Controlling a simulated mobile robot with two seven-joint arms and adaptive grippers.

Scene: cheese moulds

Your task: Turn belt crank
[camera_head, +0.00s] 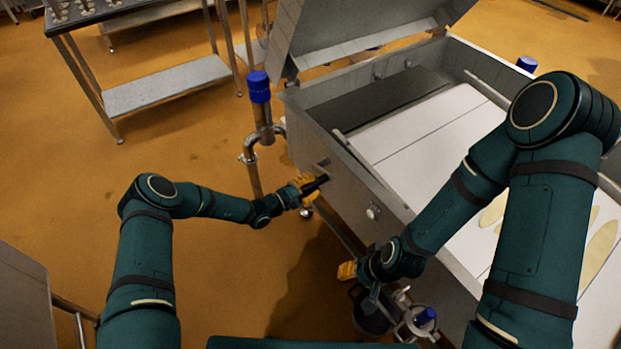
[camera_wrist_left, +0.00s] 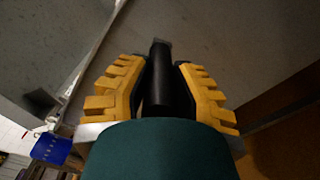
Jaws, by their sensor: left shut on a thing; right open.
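The belt crank's black handle (camera_wrist_left: 159,80) is between the yellow fingers of my left gripper (camera_wrist_left: 160,88) in the left wrist view. My left gripper (camera_head: 305,188) is shut on this handle at the side wall of the steel machine (camera_head: 345,195) in the head view. The crank's arm is mostly hidden by the gripper. My right gripper (camera_head: 347,271) is open, low beside the machine's near side, partly hidden by its own wrist; it is apart from the crank.
A belt (camera_head: 430,130) with pale patches lies inside the machine, under a raised lid (camera_head: 350,25). A pipe with a blue cap (camera_head: 259,86) stands just beyond my left gripper. Open floor lies to the left.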

